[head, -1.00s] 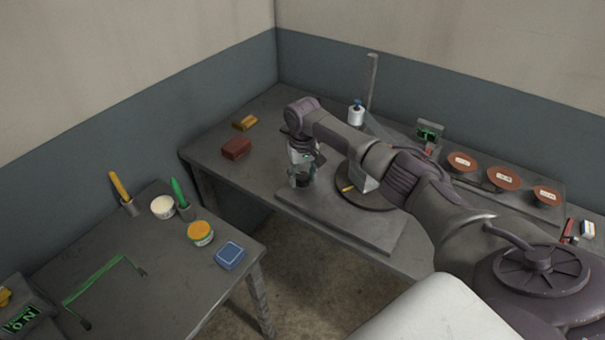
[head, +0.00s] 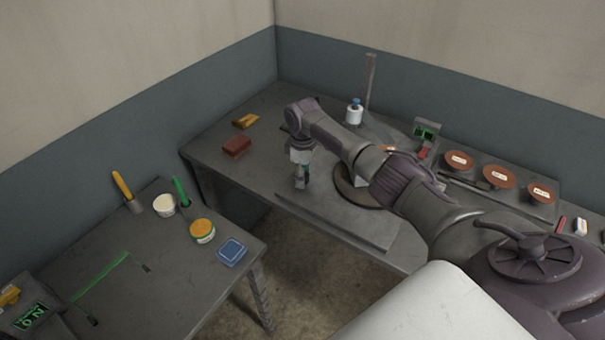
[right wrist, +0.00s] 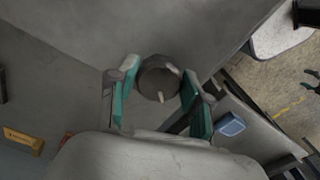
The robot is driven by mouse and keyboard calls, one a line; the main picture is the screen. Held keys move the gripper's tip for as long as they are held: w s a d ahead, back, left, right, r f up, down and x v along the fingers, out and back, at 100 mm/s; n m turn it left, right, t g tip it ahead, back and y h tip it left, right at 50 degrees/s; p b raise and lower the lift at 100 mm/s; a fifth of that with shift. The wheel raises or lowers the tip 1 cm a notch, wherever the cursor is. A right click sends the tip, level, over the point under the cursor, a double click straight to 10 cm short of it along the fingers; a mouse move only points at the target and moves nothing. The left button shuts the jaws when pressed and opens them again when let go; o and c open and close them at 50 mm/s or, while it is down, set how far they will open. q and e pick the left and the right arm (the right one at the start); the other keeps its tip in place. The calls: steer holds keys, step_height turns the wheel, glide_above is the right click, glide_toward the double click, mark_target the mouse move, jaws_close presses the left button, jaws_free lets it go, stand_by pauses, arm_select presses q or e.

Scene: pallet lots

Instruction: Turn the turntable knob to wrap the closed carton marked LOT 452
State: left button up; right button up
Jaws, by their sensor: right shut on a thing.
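My right gripper (head: 301,184) points down at the near-left part of the turntable base plate (head: 345,222). In the right wrist view its fingers (right wrist: 158,92) are closed on either side of a round grey knob (right wrist: 158,72) with pale marks. The knob is hidden by the gripper in the head view. The dark round turntable (head: 343,190) shows partly beside my arm. A pale carton (head: 362,180) stands on it, mostly hidden behind my forearm, and its lot marking cannot be read. My left gripper is in neither view.
A red-brown block (head: 236,147), an ochre block (head: 245,121) and a white bottle (head: 354,112) stand on the bench. Reddish discs (head: 498,177) lie to the right. The side table (head: 170,270) holds tubs, upright tools and a blue box (head: 231,251).

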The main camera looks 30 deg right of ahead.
steer(key=n, duration=0.5)
steer(key=shift+w+d+n, duration=0.1)
steer(key=shift+n, duration=0.2)
steer(key=n+b, duration=0.1)
steer(key=n, duration=0.4)
steer(key=shift+w+r+n, duration=0.1)
steer(key=shift+n, duration=0.2)
steer(key=o, duration=1.1)
steer(key=shift+o, duration=0.2)
step_height(320, 180, up, 12)
stand_by(1.2)
